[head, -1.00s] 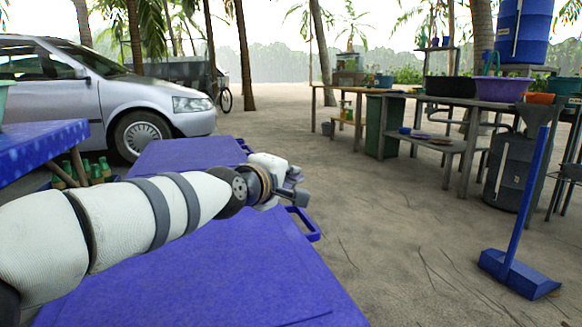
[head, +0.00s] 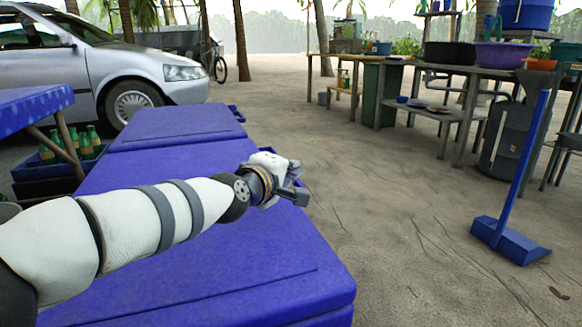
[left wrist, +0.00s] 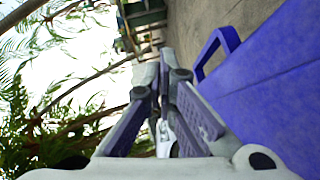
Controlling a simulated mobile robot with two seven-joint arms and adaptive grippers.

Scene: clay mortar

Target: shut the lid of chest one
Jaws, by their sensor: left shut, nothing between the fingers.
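Two blue chests stand end to end in the head view, the near one (head: 200,255) and the far one (head: 175,128). I cannot tell which is chest one. Both lids look flat on top, and the near lid's edge shows at the lower right. My left gripper (head: 299,188) is shut and empty over the near chest's right side, in front of a blue side handle. In the left wrist view the gripper (left wrist: 168,62) points past the blue handle (left wrist: 214,50) and the blue chest wall (left wrist: 265,85). My forearm hides part of the near lid. My right gripper is out of view.
A blue table (head: 35,108) and a crate of green bottles (head: 45,180) are at the left, with a silver car (head: 110,70) behind. A blue long-handled dustpan (head: 508,240) stands at the right. Workbenches (head: 450,68) line the back right. Sand between is clear.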

